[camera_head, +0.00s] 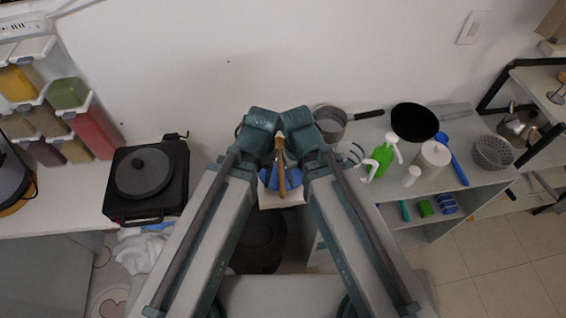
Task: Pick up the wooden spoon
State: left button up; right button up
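The wooden spoon (281,166) shows as a narrow tan upright shape in the middle of the view, in the gap between my two arms. Behind and beside it is a blue thing (270,178), partly hidden by my arms. The end of my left arm (258,125) is just left of the spoon's top, and the end of my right arm (300,130) is just right of it. My fingers cannot be made out, so I cannot tell whether either gripper touches the spoon.
A black cooker with a grey lid (144,172) stands on the left counter, beside spice dispensers (68,93) on the wall. The right counter holds a saucepan (331,122), a black pan (414,121), a green bottle (383,160), a white container (432,159) and a grey strainer (492,152).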

aim_at(279, 140)
jog(key=u, duration=0.95)
jog(key=k+u, duration=0.25)
jog(key=u, duration=0.2)
jog(key=k+j, duration=0.15)
jog(key=k, duration=0.95)
